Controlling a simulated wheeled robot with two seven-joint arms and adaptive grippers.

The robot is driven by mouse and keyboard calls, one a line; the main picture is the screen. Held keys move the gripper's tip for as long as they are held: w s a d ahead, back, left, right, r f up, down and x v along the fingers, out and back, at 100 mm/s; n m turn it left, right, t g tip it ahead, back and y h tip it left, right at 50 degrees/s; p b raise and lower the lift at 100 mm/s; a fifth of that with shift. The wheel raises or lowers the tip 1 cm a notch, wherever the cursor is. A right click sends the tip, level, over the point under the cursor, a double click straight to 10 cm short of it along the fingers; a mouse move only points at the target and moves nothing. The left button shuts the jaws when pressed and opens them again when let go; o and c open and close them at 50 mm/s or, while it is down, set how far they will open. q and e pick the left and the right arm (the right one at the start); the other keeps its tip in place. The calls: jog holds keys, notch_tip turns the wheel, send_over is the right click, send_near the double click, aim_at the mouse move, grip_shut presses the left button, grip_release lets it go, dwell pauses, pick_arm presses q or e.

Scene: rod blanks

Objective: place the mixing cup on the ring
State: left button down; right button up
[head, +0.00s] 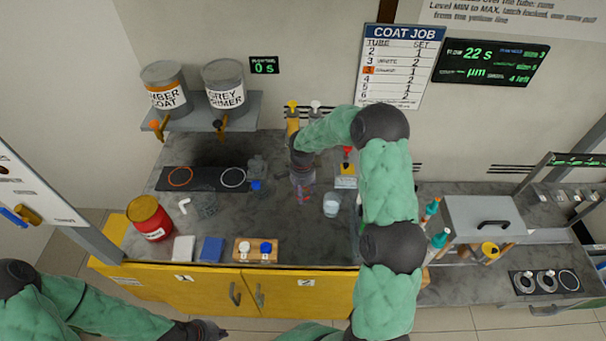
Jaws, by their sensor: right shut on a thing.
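My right gripper (303,190) points down over the middle of the counter. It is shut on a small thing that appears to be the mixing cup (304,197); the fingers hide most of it. A dark mat to its left carries an orange ring (180,177) and a white ring (233,178), both bare and apart from the gripper. My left gripper (212,330) is low in front of the yellow cabinet, away from the counter; its fingers are too small to read.
A red can (149,218), a white block (184,249), a blue block (211,249) and a wooden holder (256,250) line the front. Two paint tanks sit on a shelf (205,112) behind.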

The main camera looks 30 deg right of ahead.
jog(key=w+d, duration=0.1)
jog(key=w, duration=0.2)
jog(key=w+d, duration=0.2)
jog(key=w, duration=0.1)
jog(key=w+d, duration=0.2)
jog(key=w, duration=0.1)
jog(key=shift+d, duration=0.25)
jog(key=shift+f+b, duration=0.4)
jog(key=shift+f, duration=1.4)
